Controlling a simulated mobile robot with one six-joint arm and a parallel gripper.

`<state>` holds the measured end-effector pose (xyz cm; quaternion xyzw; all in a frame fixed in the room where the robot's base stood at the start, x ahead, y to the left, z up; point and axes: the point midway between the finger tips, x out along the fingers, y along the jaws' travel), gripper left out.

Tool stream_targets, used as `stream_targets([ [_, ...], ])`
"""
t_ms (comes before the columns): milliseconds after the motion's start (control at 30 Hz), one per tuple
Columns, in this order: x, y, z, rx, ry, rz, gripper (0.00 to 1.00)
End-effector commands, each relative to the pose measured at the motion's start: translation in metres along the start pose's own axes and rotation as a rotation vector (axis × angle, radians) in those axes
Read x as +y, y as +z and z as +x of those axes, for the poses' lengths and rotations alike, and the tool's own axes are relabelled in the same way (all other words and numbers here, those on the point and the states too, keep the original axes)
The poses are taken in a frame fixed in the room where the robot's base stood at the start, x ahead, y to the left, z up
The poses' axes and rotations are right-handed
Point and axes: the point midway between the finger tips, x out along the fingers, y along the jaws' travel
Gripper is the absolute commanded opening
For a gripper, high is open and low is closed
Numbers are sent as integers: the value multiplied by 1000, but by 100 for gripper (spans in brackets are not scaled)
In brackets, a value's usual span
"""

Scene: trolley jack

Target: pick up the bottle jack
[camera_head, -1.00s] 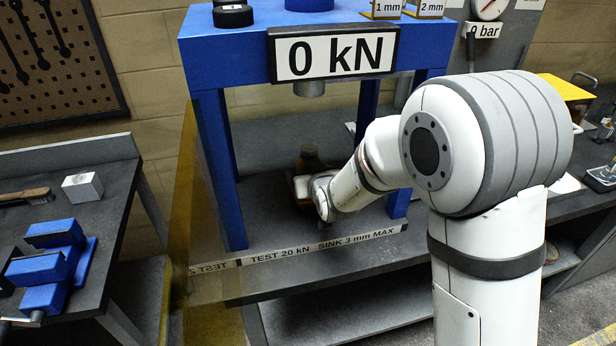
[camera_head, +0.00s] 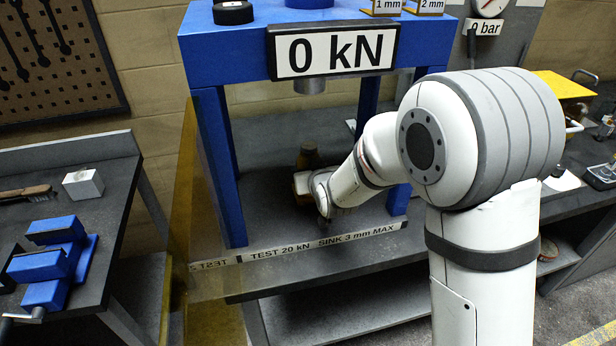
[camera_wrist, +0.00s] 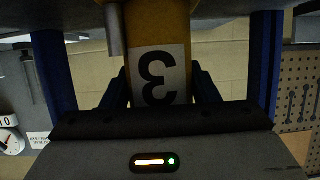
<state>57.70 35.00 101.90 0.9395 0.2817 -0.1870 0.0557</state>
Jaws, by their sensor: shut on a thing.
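The bottle jack (camera_head: 308,157) is inside the blue press frame, above the dark press bed; its amber-brown top shows behind my wrist in the head view. In the wrist view its yellow body (camera_wrist: 158,28) fills the middle, with a white label bearing a 3 that appears upside down. My gripper (camera_wrist: 160,92) has a dark finger on each side of the jack and is shut on it. The jack looks about upright. My wrist hides its lower part, so I cannot tell whether its base touches the bed.
The blue press (camera_head: 225,60) has posts on both sides, a ram (camera_head: 309,86) overhead and a 0 kN display (camera_head: 333,52). A translucent yellow guard panel (camera_head: 187,210) stands at its left. A blue vise (camera_head: 50,262) sits on the left bench.

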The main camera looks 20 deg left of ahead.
Motion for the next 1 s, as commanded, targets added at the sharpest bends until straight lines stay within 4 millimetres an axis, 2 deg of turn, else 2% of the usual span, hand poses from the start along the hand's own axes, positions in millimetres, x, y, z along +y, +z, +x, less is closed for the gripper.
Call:
stream_targets([
  [33, -1, 0, 0, 0, -1, -1, 21],
  [300, -1, 0, 0, 0, -2, -1, 0],
  [467, -1, 0, 0, -1, -2, -1, 0],
  [500, -1, -7, 0, 14, -2, -1, 0],
  [767, 0, -6, -1, 13, -1, -1, 0],
  [1000, 0, -14, -8, 17, 0, 0, 0],
])
